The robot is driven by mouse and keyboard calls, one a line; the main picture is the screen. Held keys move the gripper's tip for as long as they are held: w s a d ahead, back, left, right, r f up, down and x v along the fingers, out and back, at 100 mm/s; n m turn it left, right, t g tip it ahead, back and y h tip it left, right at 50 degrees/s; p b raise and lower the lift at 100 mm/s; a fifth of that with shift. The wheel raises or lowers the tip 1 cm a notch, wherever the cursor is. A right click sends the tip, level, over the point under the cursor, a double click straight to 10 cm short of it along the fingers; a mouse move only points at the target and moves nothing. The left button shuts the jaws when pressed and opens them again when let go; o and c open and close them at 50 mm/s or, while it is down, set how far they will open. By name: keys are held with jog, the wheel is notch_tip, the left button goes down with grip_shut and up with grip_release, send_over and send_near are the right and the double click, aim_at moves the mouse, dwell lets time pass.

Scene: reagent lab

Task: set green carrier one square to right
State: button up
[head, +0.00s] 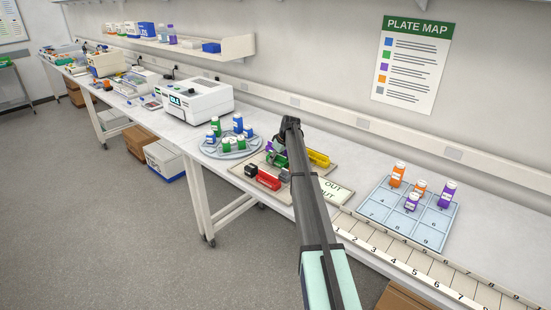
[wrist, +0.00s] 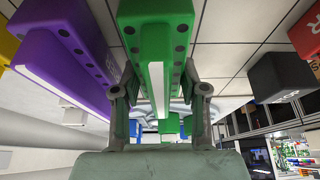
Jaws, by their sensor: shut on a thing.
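The green carrier (head: 281,160) is at the end of my arm, over the beige squared board (head: 238,169). In the wrist view the green carrier (wrist: 156,30) fills the top middle, a row of dark holes along its side. My gripper (wrist: 160,100) is shut on it, one finger at each side. I cannot tell whether it touches the board. The purple carrier (wrist: 65,55) lies close to the left in the wrist view, with a black block (wrist: 280,77) apart on the right. My arm hides part of the board in the head view.
The board also holds a red carrier (head: 266,179) and a yellow carrier (head: 318,158). A round tray (head: 205,149) of green and blue bottles stands left of it. A blue numbered grid tray (head: 378,205) with orange and purple bottles stands to the right.

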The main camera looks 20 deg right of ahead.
jog(key=shift+f, duration=0.2)
jog(key=o, duration=1.2)
jog(key=shift+r, duration=0.1)
jog(key=b+v, duration=0.3)
jog(key=v, duration=0.9)
jog(key=shift+d+r, duration=0.1)
jog(key=shift+r, duration=0.05)
